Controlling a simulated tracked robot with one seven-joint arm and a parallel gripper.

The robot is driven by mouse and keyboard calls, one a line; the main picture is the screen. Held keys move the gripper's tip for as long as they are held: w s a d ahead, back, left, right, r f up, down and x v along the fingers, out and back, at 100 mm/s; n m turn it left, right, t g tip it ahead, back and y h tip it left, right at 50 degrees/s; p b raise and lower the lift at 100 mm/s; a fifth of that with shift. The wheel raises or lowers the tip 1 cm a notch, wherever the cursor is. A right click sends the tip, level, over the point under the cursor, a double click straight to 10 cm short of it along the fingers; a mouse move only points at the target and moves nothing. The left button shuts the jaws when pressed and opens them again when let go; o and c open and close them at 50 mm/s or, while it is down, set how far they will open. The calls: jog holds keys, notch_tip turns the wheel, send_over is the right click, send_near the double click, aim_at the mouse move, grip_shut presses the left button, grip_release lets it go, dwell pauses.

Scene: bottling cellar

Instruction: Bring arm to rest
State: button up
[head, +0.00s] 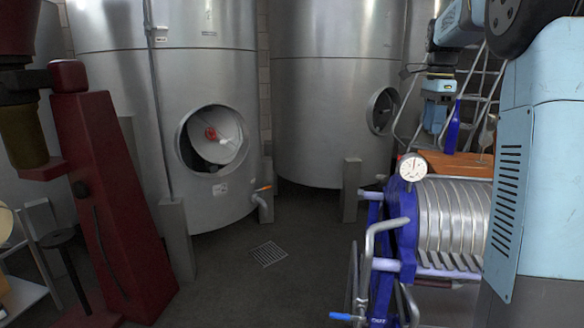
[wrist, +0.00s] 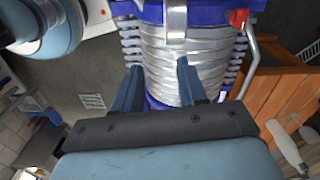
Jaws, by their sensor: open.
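My arm comes in from the upper right of the head view, light blue and black. My gripper (head: 436,118) hangs fingers down at the right, above and behind the plate filter, near a wooden surface. In the wrist view my gripper (wrist: 158,84) has its two blue-grey fingers well apart, with nothing between them. The fingers point over the ribbed steel plates of the filter (wrist: 188,55); I cannot tell the exact gap to it.
The blue-framed plate filter (head: 452,212) carries a round gauge (head: 412,167) and pipes. Brown wood (wrist: 275,95) lies to its right, beside a pale tool (wrist: 284,143). Steel tanks (head: 215,75) stand behind. A dark red machine (head: 105,190) stands left. Floor around the drain (head: 269,253) is clear.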

jog(key=s+a+f+n+t, duration=0.1)
jog(key=s+a+f+n, duration=0.2)
jog(key=s+n, duration=0.3)
jog(key=s+a+f+n+t, duration=0.2)
jog(key=s+a+f+n, duration=0.2)
jog(key=s, duration=1.1)
jog(key=s+a+f+n+t, duration=0.2)
jog(key=s+a+f+n, duration=0.2)
jog(key=s, duration=0.7)
jog(key=a+n, duration=0.2)
jog(key=n, duration=0.2)
jog(key=shift+a+n, duration=0.15)
jog(key=shift+n, duration=0.15)
jog(key=shift+s, duration=0.15)
